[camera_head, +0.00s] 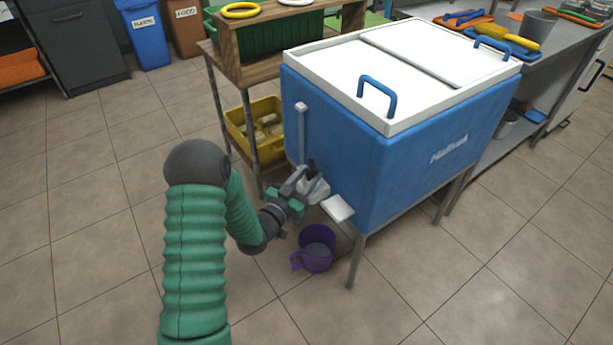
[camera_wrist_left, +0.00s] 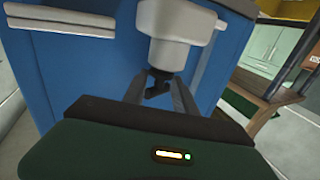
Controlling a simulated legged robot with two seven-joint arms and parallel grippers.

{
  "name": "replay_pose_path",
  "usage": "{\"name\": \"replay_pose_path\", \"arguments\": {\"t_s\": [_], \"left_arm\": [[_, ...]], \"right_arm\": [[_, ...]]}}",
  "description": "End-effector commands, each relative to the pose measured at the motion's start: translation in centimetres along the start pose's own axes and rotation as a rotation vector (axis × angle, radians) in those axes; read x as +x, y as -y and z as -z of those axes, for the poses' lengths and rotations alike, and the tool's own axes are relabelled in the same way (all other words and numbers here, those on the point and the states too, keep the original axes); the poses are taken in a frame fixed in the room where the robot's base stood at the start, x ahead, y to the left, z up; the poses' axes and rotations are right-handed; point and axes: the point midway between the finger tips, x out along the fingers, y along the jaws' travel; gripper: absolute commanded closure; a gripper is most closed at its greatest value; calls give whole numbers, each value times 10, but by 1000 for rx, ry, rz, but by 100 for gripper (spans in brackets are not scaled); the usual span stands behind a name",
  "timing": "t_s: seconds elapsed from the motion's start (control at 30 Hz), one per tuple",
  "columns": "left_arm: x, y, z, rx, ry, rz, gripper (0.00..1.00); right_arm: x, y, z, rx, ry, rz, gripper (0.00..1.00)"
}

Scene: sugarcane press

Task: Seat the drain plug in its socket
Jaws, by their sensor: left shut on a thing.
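The blue cooler (camera_head: 335,140) with a white lid stands on metal legs. A pale grey drain fitting (camera_head: 316,190) sticks out low on its side, and it also shows in the wrist view (camera_wrist_left: 175,30). My left gripper (camera_head: 298,182) is at this fitting, with its fingers pointing toward the cooler. In the wrist view my left gripper (camera_wrist_left: 158,92) is shut on a small dark piece (camera_wrist_left: 157,80), which looks like the drain plug. This piece sits just below the fitting's pale body; whether it is inside the socket I cannot tell. My right gripper is not in view.
A white ledge (camera_head: 338,208) juts from the cooler beside the fitting. A purple mug (camera_head: 316,252) stands on the floor below. A yellow crate (camera_head: 238,121) sits on the wooden stand's lower shelf to the left. The tiled floor in front is clear.

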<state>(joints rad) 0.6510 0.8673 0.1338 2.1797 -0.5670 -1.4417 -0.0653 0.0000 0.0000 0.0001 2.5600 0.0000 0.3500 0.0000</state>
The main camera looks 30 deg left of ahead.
Motion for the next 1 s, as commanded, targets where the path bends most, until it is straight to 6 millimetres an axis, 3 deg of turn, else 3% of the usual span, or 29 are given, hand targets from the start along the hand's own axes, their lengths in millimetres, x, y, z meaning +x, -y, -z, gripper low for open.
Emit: {"name": "replay_pose_path", "arguments": {"t_s": [1.0], "left_arm": [[0,3,-5,-1,0,1,100]], "right_arm": [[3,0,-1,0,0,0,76]]}}
